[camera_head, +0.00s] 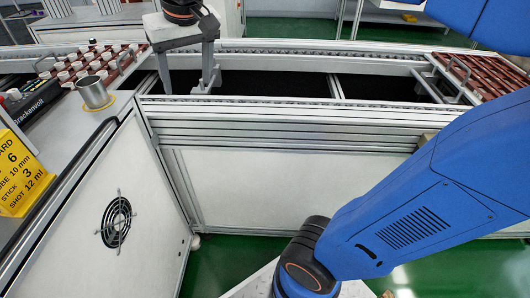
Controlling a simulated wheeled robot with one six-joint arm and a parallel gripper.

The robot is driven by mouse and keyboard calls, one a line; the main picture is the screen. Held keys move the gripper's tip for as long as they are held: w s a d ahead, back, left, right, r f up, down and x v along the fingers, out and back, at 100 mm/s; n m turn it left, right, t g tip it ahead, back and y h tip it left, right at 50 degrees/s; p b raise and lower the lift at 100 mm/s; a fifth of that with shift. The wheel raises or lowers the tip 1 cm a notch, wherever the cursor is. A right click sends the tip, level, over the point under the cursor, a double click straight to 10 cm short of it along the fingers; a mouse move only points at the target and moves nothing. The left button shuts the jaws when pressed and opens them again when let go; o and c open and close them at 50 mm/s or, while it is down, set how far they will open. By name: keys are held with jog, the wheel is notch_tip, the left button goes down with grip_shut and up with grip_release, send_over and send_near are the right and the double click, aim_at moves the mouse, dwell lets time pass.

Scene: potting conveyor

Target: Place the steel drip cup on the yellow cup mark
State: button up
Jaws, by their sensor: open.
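The steel drip cup (94,93) stands upright on the pale top of the left cabinet, near its right edge. A yellow mark (108,105) shows around the cup's foot, and the cup covers most of it. I cannot tell whether the cup is exactly centred on it. My gripper (187,88) points down to the right of the cup, over the conveyor's near rail. Its two fingers are spread apart with nothing between them, and it is clear of the cup.
A tray of white-topped pots (68,87) lies behind the cup, beside a dark labelled box (40,97). A yellow card (20,178) stands at the left front. The dark conveyor belt (275,83) is bare in the middle. A red-brown tray (466,94) with a handle sits at right.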

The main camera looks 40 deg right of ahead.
jog(key=s+d+f, duration=0.5)
jog(key=s+f, duration=0.3)
jog(key=s+d+f+t, duration=0.1)
jog(key=s+d+f, duration=0.4)
jog(key=s+f, duration=0.2)
notch_tip(320, 180, down, 2)
jog(key=shift+s+f, duration=0.25)
jog(key=shift+s, duration=0.15)
